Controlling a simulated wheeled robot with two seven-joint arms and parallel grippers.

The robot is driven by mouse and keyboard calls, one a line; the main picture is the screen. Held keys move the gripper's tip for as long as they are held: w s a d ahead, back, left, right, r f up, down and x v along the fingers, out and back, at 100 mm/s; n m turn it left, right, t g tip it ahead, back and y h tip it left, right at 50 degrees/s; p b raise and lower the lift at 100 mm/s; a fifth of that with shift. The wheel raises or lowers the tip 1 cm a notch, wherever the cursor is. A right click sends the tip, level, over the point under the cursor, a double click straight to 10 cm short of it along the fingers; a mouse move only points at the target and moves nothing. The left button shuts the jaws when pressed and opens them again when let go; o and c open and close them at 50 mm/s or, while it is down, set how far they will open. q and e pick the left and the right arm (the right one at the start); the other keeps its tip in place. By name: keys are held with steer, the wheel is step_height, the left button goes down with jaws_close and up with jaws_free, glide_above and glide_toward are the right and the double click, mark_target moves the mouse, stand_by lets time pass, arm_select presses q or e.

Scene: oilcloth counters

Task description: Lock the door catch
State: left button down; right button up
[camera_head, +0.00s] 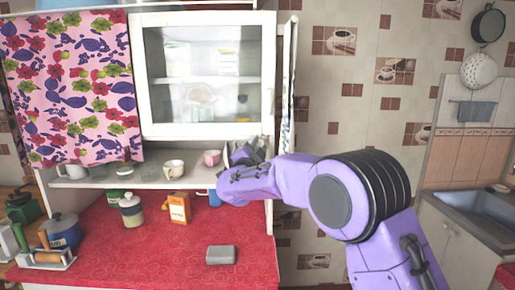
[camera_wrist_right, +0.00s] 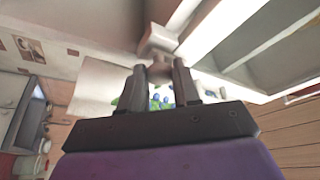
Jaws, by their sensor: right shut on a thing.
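My right gripper (camera_head: 240,155) is at the lower right corner of the white cabinet, just below the glass door (camera_head: 205,129). In the right wrist view its two fingers (camera_wrist_right: 160,76) are close together on a small brownish piece (camera_wrist_right: 159,72), probably the door catch. This piece sits just below a pale block (camera_wrist_right: 159,40) on the cabinet. The fingers hide most of it, so I cannot tell which way the catch is turned. The glass door looks closed in its frame. My left gripper is not in view.
A shelf (camera_head: 95,181) under the door holds cups, including a white cup (camera_head: 173,169) and a pink one (camera_head: 211,158). The red counter (camera_head: 150,255) bears a jar (camera_head: 131,210), an orange box (camera_head: 178,208) and a grey block (camera_head: 221,255). A narrow panel (camera_head: 289,80) juts out at right.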

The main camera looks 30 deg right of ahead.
steer(key=shift+f, duration=0.1)
steer(key=o, duration=1)
steer(key=shift+o, duration=0.2)
steer(key=b+v, duration=0.4)
steer(key=v, duration=0.6)
steer(key=shift+a+b, duration=0.2)
steer(key=shift+b, duration=0.15)
steer(key=shift+s+f, duration=0.1)
